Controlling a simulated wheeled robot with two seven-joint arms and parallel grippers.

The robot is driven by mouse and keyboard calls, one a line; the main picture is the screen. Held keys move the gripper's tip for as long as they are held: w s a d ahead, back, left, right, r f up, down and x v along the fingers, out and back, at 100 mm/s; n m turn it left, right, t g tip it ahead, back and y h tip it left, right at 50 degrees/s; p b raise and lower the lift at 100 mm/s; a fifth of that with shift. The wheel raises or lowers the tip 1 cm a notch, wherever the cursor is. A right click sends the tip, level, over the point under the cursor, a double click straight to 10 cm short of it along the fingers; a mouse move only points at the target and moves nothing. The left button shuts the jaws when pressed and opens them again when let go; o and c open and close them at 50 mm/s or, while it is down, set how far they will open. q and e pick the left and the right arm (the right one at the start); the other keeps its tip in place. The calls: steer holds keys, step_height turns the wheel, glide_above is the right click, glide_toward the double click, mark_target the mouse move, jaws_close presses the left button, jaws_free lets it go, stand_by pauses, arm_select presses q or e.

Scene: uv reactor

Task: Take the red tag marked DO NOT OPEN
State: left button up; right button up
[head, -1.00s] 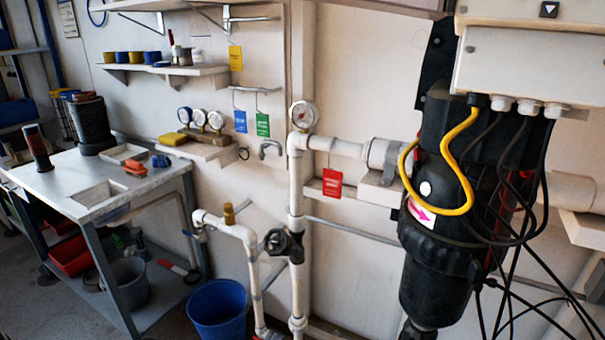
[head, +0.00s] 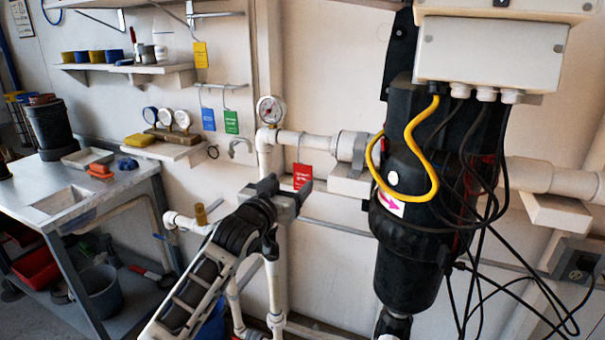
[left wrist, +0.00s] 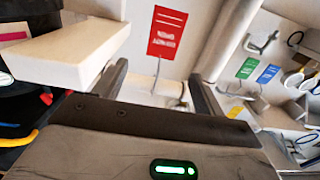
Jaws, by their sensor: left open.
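The red tag (head: 302,177) hangs by a thin wire from the white pipe (head: 305,140), right of the pressure gauge. It also shows, upside down, in the left wrist view (left wrist: 167,32); its white lettering is too blurred to read surely. My left gripper (head: 288,190) is raised in front of the pipes. In the head view it overlaps the tag's lower edge. In the left wrist view the gripper's jaws (left wrist: 160,88) are apart and empty, and the tag lies beyond them, not between them. My right gripper is not in view.
A black reactor (head: 405,245) with yellow and black cables stands close on the right. A white bracket (head: 350,186) juts out beside the tag. Blue (head: 208,119), green (head: 231,122) and yellow (head: 200,55) tags hang to the left. A workbench (head: 110,195) stands at left.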

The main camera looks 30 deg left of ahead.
mark_target(302, 170)
arm_select(q)
steer(key=shift+w+a+f, duration=0.1)
steer(key=shift+w+a, duration=0.05)
steer(key=shift+w, duration=1.55)
steer(key=shift+w+a+f, duration=0.1)
steer(key=shift+w+a, duration=0.05)
steer(key=shift+w, duration=1.5)
steer(key=c, duration=1.1)
